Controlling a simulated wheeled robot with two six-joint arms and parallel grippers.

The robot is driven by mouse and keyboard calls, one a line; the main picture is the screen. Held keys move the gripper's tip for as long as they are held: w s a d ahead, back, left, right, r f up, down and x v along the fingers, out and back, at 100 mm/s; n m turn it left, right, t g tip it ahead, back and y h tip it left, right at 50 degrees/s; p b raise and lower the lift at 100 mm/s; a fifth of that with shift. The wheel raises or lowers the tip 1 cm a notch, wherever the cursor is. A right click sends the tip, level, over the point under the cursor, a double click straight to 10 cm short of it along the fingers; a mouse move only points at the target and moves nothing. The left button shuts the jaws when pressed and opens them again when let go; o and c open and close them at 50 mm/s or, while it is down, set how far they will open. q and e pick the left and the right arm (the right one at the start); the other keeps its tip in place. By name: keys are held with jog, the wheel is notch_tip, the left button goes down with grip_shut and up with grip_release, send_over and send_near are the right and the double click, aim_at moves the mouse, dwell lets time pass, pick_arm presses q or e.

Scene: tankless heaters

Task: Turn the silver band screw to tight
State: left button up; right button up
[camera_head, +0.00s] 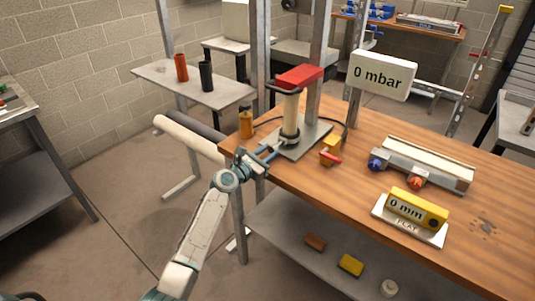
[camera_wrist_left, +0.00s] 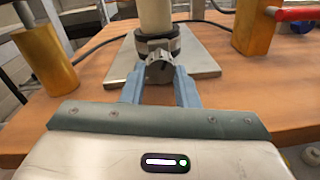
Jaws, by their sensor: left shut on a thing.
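The silver band screw (camera_wrist_left: 159,70) sits on the front of a silver and black band (camera_wrist_left: 160,42) around the foot of a pale upright pipe (camera_wrist_left: 155,15). My left gripper (camera_wrist_left: 160,80) is shut on the screw, with one blue finger on each side of it. In the head view, my left gripper (camera_head: 277,149) reaches from the left to the base of the pipe (camera_head: 290,110) on its metal plate (camera_head: 312,138). The pipe has a red top (camera_head: 299,77). The screw is too small to make out in the head view. My right gripper is not in view.
An orange cylinder (camera_head: 246,124) stands left of the pipe. A yellow block with a red lever (camera_head: 330,152) is to its right. A sign reads "0 mbar" (camera_head: 382,75), and a yellow gauge reads "0 mm" (camera_head: 417,210). The wooden bench (camera_head: 300,185) is clear near its front edge.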

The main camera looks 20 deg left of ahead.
pick_arm(q)
jog(key=m, duration=0.2)
jog(key=shift+m, duration=0.4)
jog(key=m+b, duration=0.1)
jog(key=m, duration=0.1)
jog(key=shift+m, duration=0.8)
jog(key=m+b, duration=0.4)
jog(key=m, duration=0.4)
jog(key=shift+m+y, duration=0.4)
jog(key=shift+r+m+b, duration=0.15)
jog(key=shift+m+b, duration=0.2)
jog(key=shift+m, duration=0.55)
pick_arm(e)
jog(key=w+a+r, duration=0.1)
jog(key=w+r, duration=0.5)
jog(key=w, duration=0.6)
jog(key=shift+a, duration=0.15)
pick_arm(q)
jog(key=o, duration=1)
jog(key=shift+s, duration=0.1)
jog(key=shift+c, duration=0.2)
